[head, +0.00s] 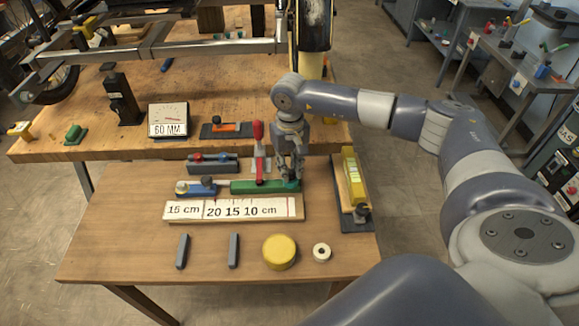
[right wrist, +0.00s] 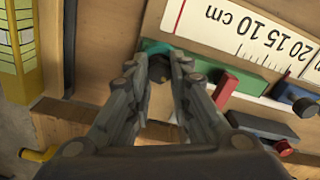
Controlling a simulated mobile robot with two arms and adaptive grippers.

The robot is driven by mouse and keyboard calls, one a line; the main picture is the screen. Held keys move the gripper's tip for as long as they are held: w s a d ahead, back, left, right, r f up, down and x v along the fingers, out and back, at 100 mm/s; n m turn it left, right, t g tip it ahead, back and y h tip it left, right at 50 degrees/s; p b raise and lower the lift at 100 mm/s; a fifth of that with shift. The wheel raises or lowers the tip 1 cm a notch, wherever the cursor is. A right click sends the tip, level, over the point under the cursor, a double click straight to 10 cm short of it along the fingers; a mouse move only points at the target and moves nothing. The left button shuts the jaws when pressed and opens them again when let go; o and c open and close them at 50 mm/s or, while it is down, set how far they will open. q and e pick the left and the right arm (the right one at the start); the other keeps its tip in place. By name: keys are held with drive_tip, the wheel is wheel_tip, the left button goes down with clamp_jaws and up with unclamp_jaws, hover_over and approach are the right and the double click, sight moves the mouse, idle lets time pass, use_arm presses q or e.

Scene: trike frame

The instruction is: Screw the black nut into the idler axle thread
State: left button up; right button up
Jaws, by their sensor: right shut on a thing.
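My right gripper (head: 289,176) points down at the right end of a green block (head: 250,187) on the near table. In the right wrist view its fingers (right wrist: 162,66) are closed around a small dark piece (right wrist: 160,72), which looks like the black nut; the fingers hide most of it. A teal part (right wrist: 152,46) lies right at the fingertips. It also shows beside the gripper in the head view (head: 291,185). The idler axle thread cannot be made out, and I cannot tell whether the nut touches it. My left gripper is not in view.
A red upright lever (head: 258,150) stands just left of the gripper. A ruler board (head: 233,209) lies in front, a yellow block (head: 350,178) to the right. A yellow disc (head: 279,252) and white ring (head: 321,253) lie near the front.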

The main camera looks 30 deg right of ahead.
drive_tip(key=m, duration=0.5)
drive_tip(key=shift+d+m, duration=0.15)
drive_tip(key=shift+m, duration=0.25)
drive_tip(key=m, duration=0.4)
drive_tip(key=shift+s+m, duration=0.1)
drive_tip(key=shift+m, duration=0.2)
drive_tip(key=o, duration=0.6)
drive_tip(key=n, duration=0.5)
drive_tip(key=shift+n, duration=0.3)
drive_tip(key=n, duration=0.6)
drive_tip(key=shift+n, duration=0.3)
